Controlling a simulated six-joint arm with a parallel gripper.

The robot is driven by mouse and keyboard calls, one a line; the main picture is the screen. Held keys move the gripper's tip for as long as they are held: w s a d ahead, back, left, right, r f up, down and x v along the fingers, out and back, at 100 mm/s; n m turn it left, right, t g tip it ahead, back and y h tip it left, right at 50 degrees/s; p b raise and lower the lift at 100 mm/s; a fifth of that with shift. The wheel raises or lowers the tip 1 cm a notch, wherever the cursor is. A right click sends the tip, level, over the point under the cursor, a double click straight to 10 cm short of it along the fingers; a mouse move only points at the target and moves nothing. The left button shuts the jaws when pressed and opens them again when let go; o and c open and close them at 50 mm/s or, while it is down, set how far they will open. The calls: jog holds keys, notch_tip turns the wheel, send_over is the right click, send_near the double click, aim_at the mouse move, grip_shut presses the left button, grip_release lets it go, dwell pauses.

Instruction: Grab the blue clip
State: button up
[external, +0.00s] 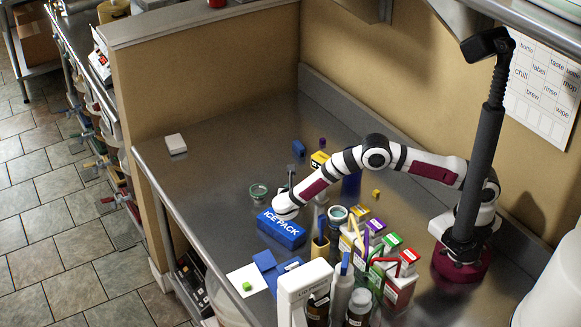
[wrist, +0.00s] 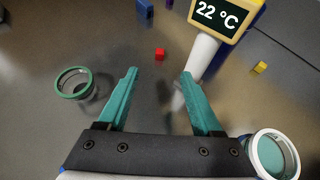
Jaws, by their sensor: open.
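My gripper (wrist: 159,73) is open and empty, its two teal fingers spread apart above the steel counter. A small blue object (external: 299,147) lies on the counter toward the back wall, beyond my gripper; it may be the blue clip, but it is too small to tell. What looks like the same object shows at the top edge of the wrist view (wrist: 145,9), well ahead of the fingers and not touched.
A thermometer reading 22 °C (wrist: 218,14) stands ahead right of the fingers. Rimmed jars stand left (wrist: 73,82) and right (wrist: 275,155). A blue ice pack (external: 281,229) and crowded boxes (external: 402,288) are nearer the front.

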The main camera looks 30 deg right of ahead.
notch_tip(320, 180, up, 19)
jog(key=m+g+y, duration=0.3)
jog(key=m+y, duration=0.4)
jog(key=m, duration=2.2)
send_over(299, 145)
jog(key=s+a, duration=0.2)
jog(key=s, duration=0.7)
notch_tip(299, 145, down, 10)
jog(key=r, duration=0.1)
jog(key=shift+t, duration=0.3)
jog(key=x, duration=1.6)
jog(key=shift+f, duration=0.3)
jog(key=shift+c, duration=0.4)
